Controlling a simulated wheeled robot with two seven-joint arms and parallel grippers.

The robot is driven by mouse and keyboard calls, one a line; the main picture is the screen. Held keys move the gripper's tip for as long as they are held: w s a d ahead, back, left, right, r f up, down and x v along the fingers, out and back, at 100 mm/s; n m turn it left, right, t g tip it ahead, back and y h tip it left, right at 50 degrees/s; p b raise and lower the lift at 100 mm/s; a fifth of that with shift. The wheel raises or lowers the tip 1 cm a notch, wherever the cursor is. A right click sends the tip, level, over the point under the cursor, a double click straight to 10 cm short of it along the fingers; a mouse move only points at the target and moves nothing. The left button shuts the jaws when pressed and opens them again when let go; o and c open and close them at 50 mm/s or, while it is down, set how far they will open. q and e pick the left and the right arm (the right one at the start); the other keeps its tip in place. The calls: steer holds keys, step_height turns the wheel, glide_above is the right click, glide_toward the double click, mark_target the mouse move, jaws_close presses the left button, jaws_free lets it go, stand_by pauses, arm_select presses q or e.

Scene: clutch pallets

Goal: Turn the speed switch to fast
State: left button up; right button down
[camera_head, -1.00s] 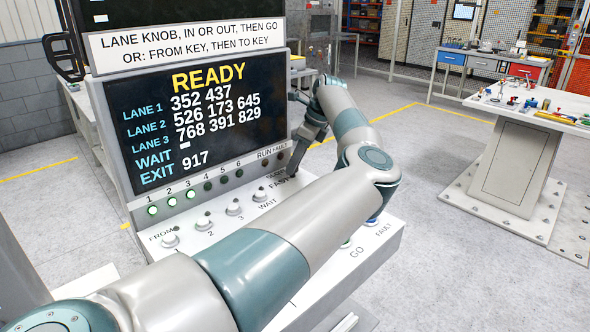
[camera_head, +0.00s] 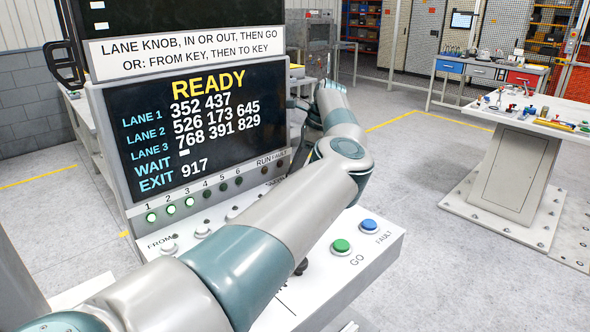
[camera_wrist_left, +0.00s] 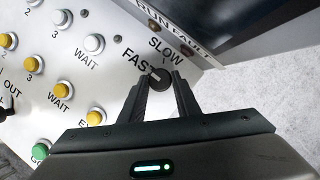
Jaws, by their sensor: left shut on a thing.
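The speed switch (camera_wrist_left: 158,79) is a small round black knob with a white mark, on the sloped white panel. In the left wrist view, the FAST label is at its upper left and the SLOW label above it. The white mark shows on the knob's upper left part, toward FAST; the fingers hide some of the knob. My left gripper (camera_wrist_left: 160,88) is shut on the knob, one finger on each side. In the head view my left arm covers the switch and the fingertips. My right gripper is not in view.
The display (camera_head: 195,125) reads READY and stands just behind the panel. A green GO button (camera_head: 341,246) and a blue FAULT button (camera_head: 369,227) are right of my arm. Several white and yellow knobs (camera_wrist_left: 94,44) lie left of the switch. A table (camera_head: 520,125) stands at right.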

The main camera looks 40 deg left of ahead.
arm_select(q)
steer(key=o, duration=1)
steer(key=shift+r, duration=0.15)
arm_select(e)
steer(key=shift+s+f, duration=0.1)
arm_select(q)
steer(key=shift+w+d+r, duration=0.2)
steer(key=shift+r, duration=0.25)
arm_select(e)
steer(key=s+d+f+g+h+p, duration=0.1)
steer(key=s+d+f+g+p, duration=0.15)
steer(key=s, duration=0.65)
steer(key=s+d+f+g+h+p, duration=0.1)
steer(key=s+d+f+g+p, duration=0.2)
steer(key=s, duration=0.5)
arm_select(q)
steer(key=shift+p+v, duration=3.3)
steer(key=shift+v, duration=4.75)
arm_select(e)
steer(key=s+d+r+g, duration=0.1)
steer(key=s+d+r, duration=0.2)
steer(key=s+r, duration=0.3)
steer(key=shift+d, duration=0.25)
arm_select(q)
steer(key=shift+s+f, duration=0.1)
